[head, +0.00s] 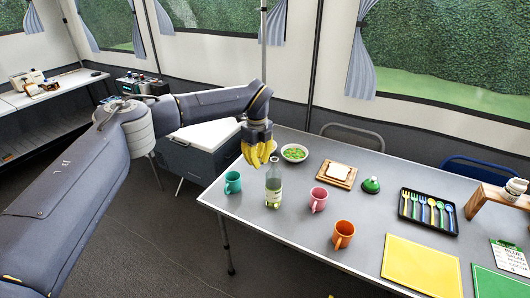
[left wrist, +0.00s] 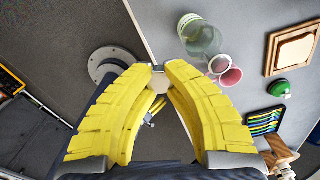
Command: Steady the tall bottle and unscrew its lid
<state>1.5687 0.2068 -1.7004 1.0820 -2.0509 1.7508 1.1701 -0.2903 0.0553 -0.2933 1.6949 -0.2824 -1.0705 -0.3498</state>
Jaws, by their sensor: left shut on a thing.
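The tall bottle (head: 273,187) stands upright near the left end of the table, clear glass with a pale label and green contents. Its narrow neck is visible, and I see no lid on it. In the left wrist view the bottle (left wrist: 203,40) is beyond the fingers, apart from them. My left gripper (head: 258,155) has yellow fingers and hangs just left of and above the bottle. In the wrist view the left gripper (left wrist: 160,75) is shut on a small beige disc, apparently the lid (left wrist: 160,83). My right gripper is in neither view.
A teal mug (head: 232,182), pink mug (head: 318,199) and orange mug (head: 343,234) stand around the bottle. A salad bowl (head: 294,153), bread board (head: 335,181) and green bell-shaped thing (head: 371,185) are behind. A cutlery tray (head: 428,212) and yellow mat (head: 421,266) lie right.

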